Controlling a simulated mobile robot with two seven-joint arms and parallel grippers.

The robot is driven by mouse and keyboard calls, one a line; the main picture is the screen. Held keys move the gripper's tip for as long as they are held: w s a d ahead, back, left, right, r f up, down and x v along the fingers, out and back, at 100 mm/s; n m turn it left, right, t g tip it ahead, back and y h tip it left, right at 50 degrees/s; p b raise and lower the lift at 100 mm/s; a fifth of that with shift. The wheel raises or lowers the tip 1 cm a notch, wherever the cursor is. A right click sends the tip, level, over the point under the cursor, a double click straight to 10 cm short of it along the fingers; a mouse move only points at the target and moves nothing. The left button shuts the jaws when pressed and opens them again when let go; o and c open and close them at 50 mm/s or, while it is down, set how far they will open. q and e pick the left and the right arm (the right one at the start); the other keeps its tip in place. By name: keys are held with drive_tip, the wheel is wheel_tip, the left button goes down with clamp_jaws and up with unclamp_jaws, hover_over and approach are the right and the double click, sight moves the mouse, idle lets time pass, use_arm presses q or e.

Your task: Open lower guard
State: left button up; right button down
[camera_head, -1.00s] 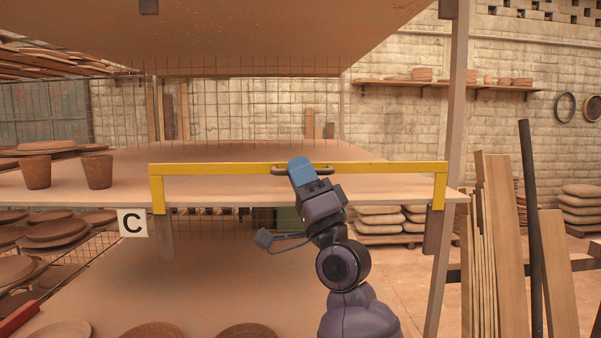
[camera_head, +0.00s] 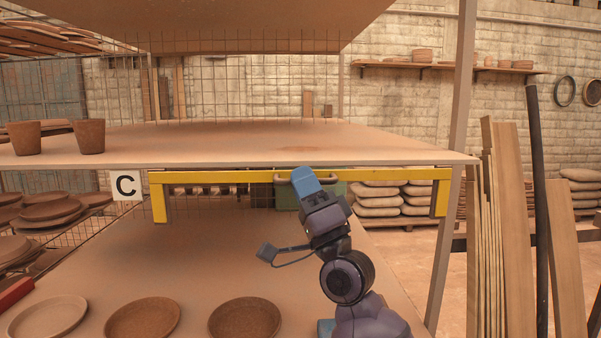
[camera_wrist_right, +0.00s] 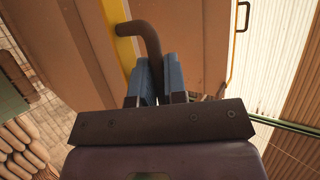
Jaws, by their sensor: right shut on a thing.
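The lower guard (camera_head: 230,177) is a yellow bar with a short leg at each end, just below the front edge of the middle shelf. Its brown handle (camera_head: 325,178) sits near the bar's middle; in the wrist view it is a bent dark rod (camera_wrist_right: 142,32) beside the yellow bar (camera_wrist_right: 122,42). My right gripper (camera_head: 302,178) has blue fingers and is shut on the handle. My left gripper is not in view.
The middle shelf (camera_head: 240,145) carries clay cups (camera_head: 89,137) at left. Below, a lower shelf (camera_head: 200,255) holds several round dishes (camera_head: 244,319). A rack post (camera_head: 447,235) and leaning planks (camera_head: 520,230) stand at right.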

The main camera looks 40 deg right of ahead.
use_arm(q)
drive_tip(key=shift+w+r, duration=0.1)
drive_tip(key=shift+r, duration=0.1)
use_arm(e)
drive_tip(key=c, duration=1.5)
unclamp_jaws()
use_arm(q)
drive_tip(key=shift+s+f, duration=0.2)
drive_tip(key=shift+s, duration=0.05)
use_arm(e)
drive_tip(key=shift+o, duration=0.2)
drive_tip(key=shift+s+f, duration=0.3)
drive_tip(key=shift+f, duration=0.25)
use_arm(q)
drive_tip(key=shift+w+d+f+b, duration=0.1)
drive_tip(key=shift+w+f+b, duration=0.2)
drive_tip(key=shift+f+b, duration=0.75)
use_arm(e)
drive_tip(key=v, duration=0.9)
drive_tip(key=shift+s+f, duration=0.25)
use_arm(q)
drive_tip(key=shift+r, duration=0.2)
